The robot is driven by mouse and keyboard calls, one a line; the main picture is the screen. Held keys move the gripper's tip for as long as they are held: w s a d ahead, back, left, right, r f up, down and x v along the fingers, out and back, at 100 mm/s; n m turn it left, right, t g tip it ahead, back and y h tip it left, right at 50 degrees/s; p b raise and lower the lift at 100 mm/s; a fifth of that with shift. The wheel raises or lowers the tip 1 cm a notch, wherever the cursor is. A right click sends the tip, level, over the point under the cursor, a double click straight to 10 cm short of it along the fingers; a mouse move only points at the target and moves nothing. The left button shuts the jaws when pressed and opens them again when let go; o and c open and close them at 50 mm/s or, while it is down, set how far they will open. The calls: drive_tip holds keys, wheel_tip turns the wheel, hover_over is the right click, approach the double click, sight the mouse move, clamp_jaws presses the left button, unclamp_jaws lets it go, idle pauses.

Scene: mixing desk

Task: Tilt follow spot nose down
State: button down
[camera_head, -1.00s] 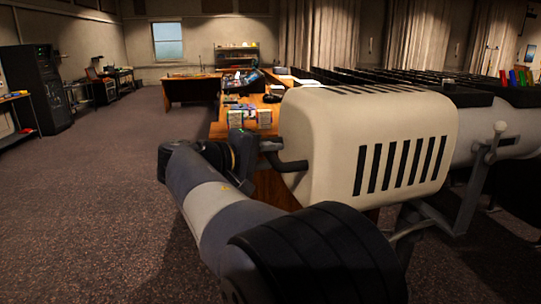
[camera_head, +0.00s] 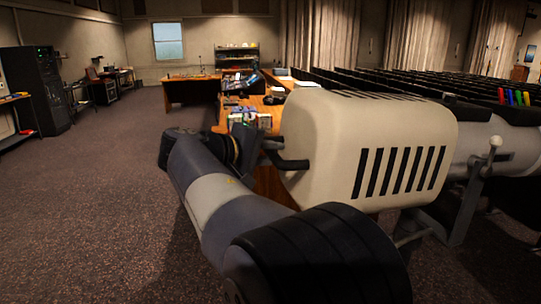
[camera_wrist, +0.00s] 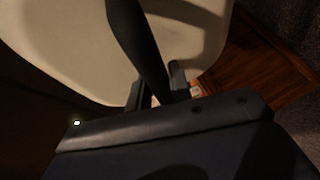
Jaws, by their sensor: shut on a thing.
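The follow spot (camera_head: 330,140) is a large cream housing with black slots, and its grey barrel (camera_head: 485,150) reaches to the right. The barrel slopes slightly down away from the housing. A dark bent handle (camera_head: 292,164) sticks out of the housing's rear, on the left. My gripper (camera_head: 270,151) is at this handle. In the wrist view my gripper (camera_wrist: 160,88) is shut around the dark handle bar (camera_wrist: 138,45), with the cream housing (camera_wrist: 65,45) behind it. The far end of the barrel is cut off by the frame edge.
A grey stand bracket (camera_head: 466,205) with a clamp lever (camera_head: 493,146) holds the spot. A wooden desk (camera_head: 270,185) with gear stands behind my gripper. Dark seat rows (camera_head: 400,85) lie beyond the spot. The carpet (camera_head: 110,190) on the left is clear.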

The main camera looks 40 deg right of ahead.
sight(294, 125)
drive_tip(key=r+p, duration=0.1)
drive_tip(key=r, duration=0.1)
drive_tip(key=r+p, duration=0.1)
drive_tip(key=r, duration=0.1)
drive_tip(key=d+r+p, duration=0.1)
drive_tip(key=r, duration=0.2)
drive_tip(key=shift+s+p, duration=0.2)
drive_tip(key=shift+p, duration=0.2)
drive_tip(key=shift+r, duration=0.1)
drive_tip(key=c, duration=1.4)
unclamp_jaws()
drive_tip(key=shift+o, duration=0.5)
drive_tip(key=shift+a, duration=0.3)
drive_tip(key=b+v, duration=0.1)
drive_tip(key=v, duration=0.9)
drive_tip(key=shift+r+b, duration=0.15)
drive_tip(key=shift+b, duration=0.2)
drive_tip(key=shift+s, duration=0.1)
